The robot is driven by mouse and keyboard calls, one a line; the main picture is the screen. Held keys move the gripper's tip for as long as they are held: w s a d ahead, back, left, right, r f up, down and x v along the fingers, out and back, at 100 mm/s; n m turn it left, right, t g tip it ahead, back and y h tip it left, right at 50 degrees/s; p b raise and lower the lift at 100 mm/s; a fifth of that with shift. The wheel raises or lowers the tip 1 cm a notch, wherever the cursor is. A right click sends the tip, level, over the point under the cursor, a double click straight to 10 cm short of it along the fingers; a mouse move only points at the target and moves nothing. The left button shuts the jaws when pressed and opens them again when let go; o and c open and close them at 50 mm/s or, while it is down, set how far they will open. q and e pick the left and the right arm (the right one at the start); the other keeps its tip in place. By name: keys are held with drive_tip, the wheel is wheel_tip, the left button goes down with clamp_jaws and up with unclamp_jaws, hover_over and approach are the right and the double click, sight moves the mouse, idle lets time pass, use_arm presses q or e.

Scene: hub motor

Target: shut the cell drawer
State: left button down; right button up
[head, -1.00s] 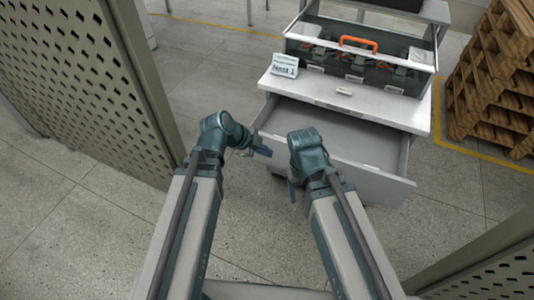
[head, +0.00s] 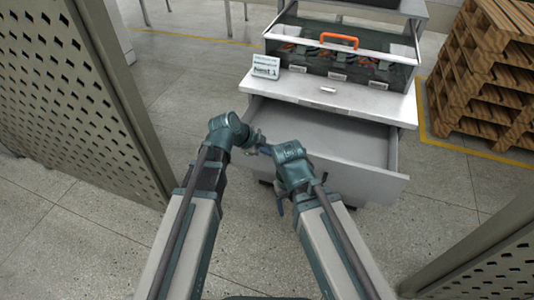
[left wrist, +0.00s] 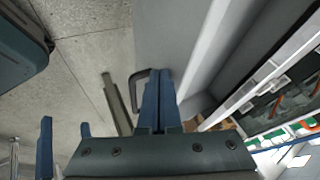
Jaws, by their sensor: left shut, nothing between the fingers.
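The cell drawer (head: 366,180) is pulled out from the white cabinet, and its grey interior looks empty. My left gripper (head: 265,149) is at the left part of the drawer front. In the left wrist view its blue fingers (left wrist: 158,102) are together, with nothing between them. A grey panel, seemingly the drawer front (left wrist: 163,40), lies just beyond the fingertips, and a dark handle (left wrist: 134,88) shows left of them. I cannot tell whether they touch. My right gripper (head: 280,207) hangs low in front of the drawer; its fingers are too small to judge.
On the cabinet top (head: 325,90) stand a sign (head: 265,68) and a clear-sided case with an orange handle (head: 340,41). Wooden pallets (head: 485,85) are stacked at the right. Perforated panels stand at the left (head: 75,90) and lower right (head: 490,265). Floor beside the cabinet is clear.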

use_arm(q)
drive_tip(key=shift+w, duration=0.1)
drive_tip(key=w+d, duration=0.3)
drive_tip(key=w, duration=0.7)
drive_tip(key=w+d, duration=0.3)
drive_tip(key=w, duration=0.7)
drive_tip(key=shift+w+d, duration=0.15)
drive_tip(key=shift+d, duration=0.2)
